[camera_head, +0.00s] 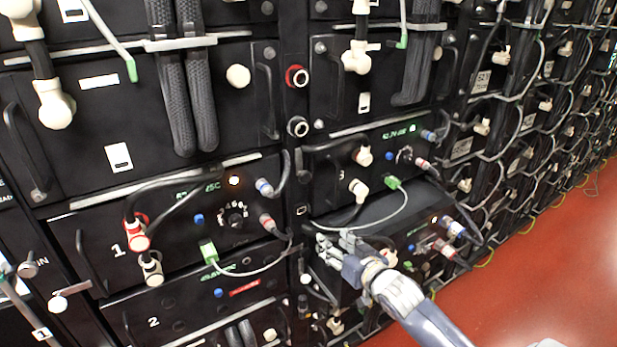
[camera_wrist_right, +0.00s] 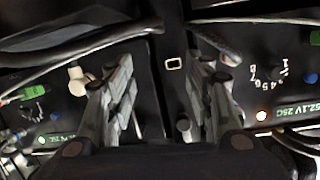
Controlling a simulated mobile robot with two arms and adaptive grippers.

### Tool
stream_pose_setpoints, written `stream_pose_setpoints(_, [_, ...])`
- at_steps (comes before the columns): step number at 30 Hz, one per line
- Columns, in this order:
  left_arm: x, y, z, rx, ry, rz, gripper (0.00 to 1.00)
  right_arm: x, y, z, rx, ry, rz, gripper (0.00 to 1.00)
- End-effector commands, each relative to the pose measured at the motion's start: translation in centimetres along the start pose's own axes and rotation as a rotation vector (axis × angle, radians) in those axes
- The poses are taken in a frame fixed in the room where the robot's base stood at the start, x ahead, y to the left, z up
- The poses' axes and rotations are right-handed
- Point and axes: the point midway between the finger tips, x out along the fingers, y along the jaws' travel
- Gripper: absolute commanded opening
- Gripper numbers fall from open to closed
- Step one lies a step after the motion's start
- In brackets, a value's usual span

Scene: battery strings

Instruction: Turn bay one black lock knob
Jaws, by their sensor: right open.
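Bay one, marked "1" (camera_head: 117,250), is a black panel at centre left in the head view. It carries a black rotary knob (camera_head: 235,217) with white marks around it. This knob also shows in the wrist view (camera_wrist_right: 269,72), which looks upside down. I cannot tell for sure which part is the black lock knob. My right gripper (camera_head: 328,246) is open and empty, right of bay one, before the upright between the panels. In the wrist view its fingers (camera_wrist_right: 168,80) stand either side of that dark upright.
Red (camera_head: 137,232) and pale (camera_head: 150,268) plugs with cables stick out of bay one. A green connector (camera_head: 208,252) trails a looping grey cable. The upright has round ringed fittings (camera_head: 297,127). Red floor (camera_head: 545,270) is open at the right.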

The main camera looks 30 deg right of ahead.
Motion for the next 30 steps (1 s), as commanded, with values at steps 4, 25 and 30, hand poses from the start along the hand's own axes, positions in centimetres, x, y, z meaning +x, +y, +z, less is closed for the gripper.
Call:
stream_pose_setpoints(4, [-0.4,0.0,0.0,0.0,0.0,0.0,0.48,-1.4,-1.7,-8.6,0.03,0.159,-0.071,0.48])
stream_pose_setpoints(25, [-2.6,-0.1,-0.2,0.0,-0.001,0.0,0.48,4.3,-3.3,-14.2,0.048,0.232,-0.108,0.48])
stream_pose_setpoints(30, [-3.2,-0.1,-0.2,0.0,-0.002,0.0,0.48,6.4,-3.5,-14.5,0.047,0.231,-0.108,0.48])
